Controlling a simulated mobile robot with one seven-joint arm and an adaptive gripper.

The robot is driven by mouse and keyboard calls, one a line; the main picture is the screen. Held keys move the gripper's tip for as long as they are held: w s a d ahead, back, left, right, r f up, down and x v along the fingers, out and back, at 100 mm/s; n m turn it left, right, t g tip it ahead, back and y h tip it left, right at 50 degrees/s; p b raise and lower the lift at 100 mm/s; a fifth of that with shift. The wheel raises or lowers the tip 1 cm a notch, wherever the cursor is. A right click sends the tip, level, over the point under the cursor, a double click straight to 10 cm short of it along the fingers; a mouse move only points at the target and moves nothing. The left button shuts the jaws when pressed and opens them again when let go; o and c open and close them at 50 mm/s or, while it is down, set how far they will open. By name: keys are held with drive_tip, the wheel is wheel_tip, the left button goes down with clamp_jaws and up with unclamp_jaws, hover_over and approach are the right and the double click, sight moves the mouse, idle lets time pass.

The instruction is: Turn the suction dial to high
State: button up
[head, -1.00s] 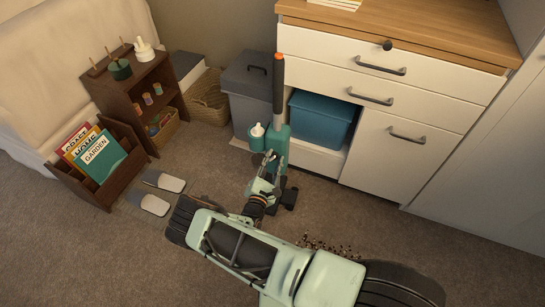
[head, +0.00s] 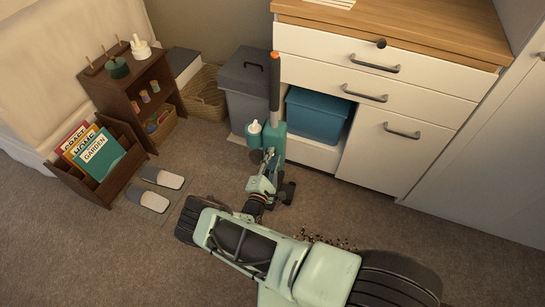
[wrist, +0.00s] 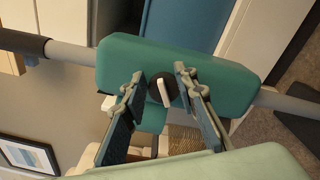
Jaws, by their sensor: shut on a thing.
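A teal stick vacuum (head: 277,140) with a grey tube and a black and orange handle stands upright in front of the white cabinet. The wrist view shows its teal body (wrist: 235,85) across the picture. The suction dial (wrist: 161,90) is a small dark round knob with a white pointer bar on that body. The bar is nearly upright in the wrist picture, tilted slightly. In the head view, my gripper (head: 262,186) is at the vacuum's lower body; the dial is hidden there.
The white cabinet (head: 380,150) holds a blue bin (head: 318,115) right of the vacuum. A grey bin (head: 245,90) stands behind it. Dark crumbs (head: 330,240) lie on the carpet near my arm. Slippers (head: 155,190) and a magazine rack (head: 100,170) are at left.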

drive_tip(key=o, duration=1.2)
drive_tip(key=shift+c, duration=0.2)
drive_tip(key=v, duration=1.2)
